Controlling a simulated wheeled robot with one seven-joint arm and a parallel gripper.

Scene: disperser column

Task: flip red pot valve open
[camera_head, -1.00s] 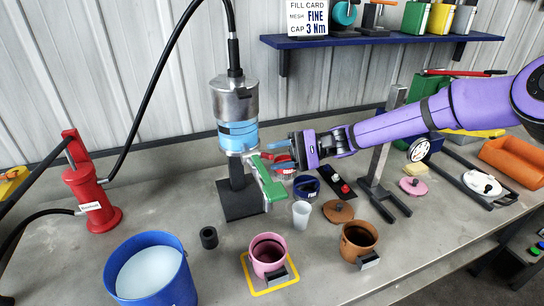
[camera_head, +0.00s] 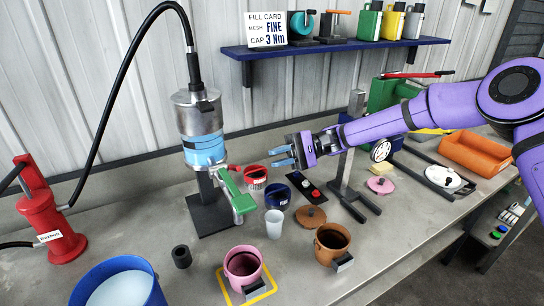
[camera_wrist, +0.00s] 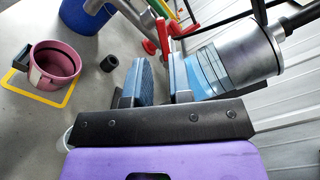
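The disperser column (camera_head: 203,150) is a silver cylinder with a blue band on a black stand. A green lever (camera_head: 236,190) angles down to the right from its lower end. A small red part (camera_head: 233,168) shows behind the lever; I cannot tell if it is the red valve handle. A red piece (camera_wrist: 163,38) also shows just beyond the fingers in the wrist view, with its identity unclear. A red pot (camera_head: 255,175) with a label stands behind on the bench. My gripper (camera_head: 284,156) is open and empty, to the right of the column and apart from it.
A blue pot (camera_head: 277,195), white cup (camera_head: 274,224), pink pot (camera_head: 243,266) and brown pot (camera_head: 332,242) stand on the bench. A red pump (camera_head: 48,215) and blue bucket (camera_head: 118,286) are at left. A black hose (camera_head: 105,115) rises to the column top. A shelf (camera_head: 345,47) hangs behind.

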